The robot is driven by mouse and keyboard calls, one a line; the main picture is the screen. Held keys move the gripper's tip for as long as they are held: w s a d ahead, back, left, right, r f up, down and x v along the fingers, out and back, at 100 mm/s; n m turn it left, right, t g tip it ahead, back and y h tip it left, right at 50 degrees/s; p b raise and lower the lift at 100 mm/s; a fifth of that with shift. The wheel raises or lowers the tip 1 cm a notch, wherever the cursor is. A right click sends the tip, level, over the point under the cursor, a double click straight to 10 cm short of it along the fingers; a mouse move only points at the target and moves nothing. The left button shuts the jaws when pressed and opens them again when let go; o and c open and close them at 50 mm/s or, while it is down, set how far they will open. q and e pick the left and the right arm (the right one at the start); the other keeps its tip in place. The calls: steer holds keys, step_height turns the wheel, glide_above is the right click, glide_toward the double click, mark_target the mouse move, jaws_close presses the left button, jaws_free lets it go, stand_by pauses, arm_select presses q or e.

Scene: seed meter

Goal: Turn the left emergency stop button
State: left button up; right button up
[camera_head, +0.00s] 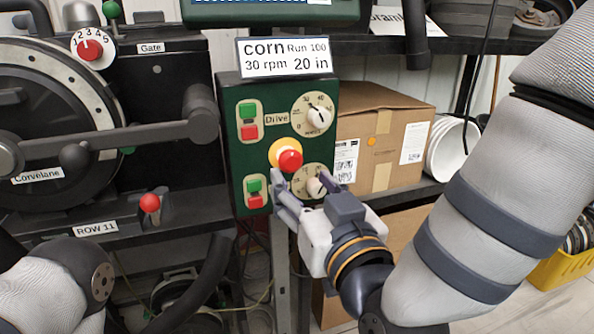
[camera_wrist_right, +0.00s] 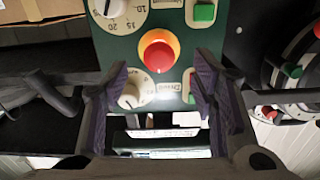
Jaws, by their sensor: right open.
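The emergency stop button (camera_head: 290,160) is a red round cap on a yellow base, in the middle of a green control panel (camera_head: 232,165). It also shows in the right wrist view (camera_wrist_right: 158,55), near the top middle, between the finger directions. My right gripper (camera_head: 302,183) is open and empty, its fingers pointing at the panel just below the button in the head view. In the right wrist view the two fingers (camera_wrist_right: 160,75) are spread on either side, with no visible contact with the button. Part of my left arm shows at the lower left, but its gripper is out of view.
White dials sit above (camera_head: 318,117) and below (camera_head: 316,187) the button, with green and red push buttons to the left. A cardboard box (camera_head: 385,130) stands right of the panel. A red-knobbed lever (camera_head: 150,203) and a black machine with a handle are at left.

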mark_target(292, 163)
steer(key=x, duration=0.6)
steer(key=shift+d+r, duration=0.1)
steer(key=shift+r, duration=0.15)
arm_select(q)
steer(key=shift+s+f, duration=0.1)
steer(key=shift+f, duration=0.05)
arm_select(e)
steer(key=shift+s, duration=0.1)
steer(key=c, duration=1.2)
